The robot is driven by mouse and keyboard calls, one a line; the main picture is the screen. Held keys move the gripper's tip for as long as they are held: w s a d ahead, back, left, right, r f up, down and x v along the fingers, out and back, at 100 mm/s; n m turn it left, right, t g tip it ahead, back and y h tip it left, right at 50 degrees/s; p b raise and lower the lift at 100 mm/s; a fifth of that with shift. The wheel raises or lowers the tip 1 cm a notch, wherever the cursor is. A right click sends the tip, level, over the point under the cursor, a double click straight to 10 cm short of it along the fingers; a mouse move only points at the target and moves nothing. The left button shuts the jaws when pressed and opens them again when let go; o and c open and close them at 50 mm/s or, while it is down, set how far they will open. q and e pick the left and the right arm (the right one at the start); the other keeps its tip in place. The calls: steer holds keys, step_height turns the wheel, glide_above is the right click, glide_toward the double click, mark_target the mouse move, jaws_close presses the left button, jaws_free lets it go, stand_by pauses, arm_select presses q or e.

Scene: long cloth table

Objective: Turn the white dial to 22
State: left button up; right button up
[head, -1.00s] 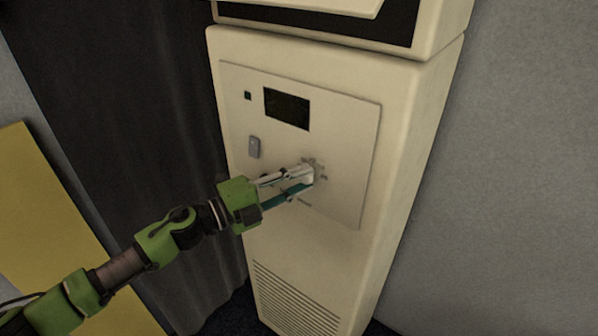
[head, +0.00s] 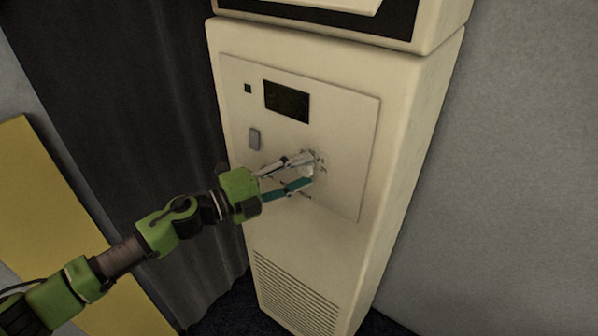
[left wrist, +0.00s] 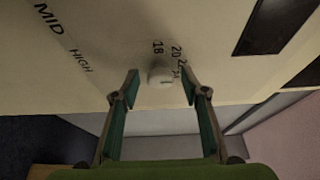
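The white dial (left wrist: 160,73) is a small round knob on the cabinet's front panel. In the left wrist view, the printed marks 18, 20 and smaller ones that look like 22 and 24 run around its upper right side. I cannot make out a pointer, so its setting is unclear. In the head view, the dial is partly hidden by my fingers. My left gripper (head: 309,170) is at the panel with its fingers spread, one on each side of the dial. In the left wrist view, gaps show between the dial and both fingers. My right gripper is in neither view.
The tall cream cabinet (head: 310,235) has a dark display (head: 287,101) and a grey switch (head: 254,139) on its panel. A dark curtain (head: 130,110) hangs on the left, beside a yellow board (head: 35,210). A grey wall (head: 520,170) is on the right.

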arm_select(q)
steer(key=v, duration=1.2)
steer(key=shift+w, duration=0.1)
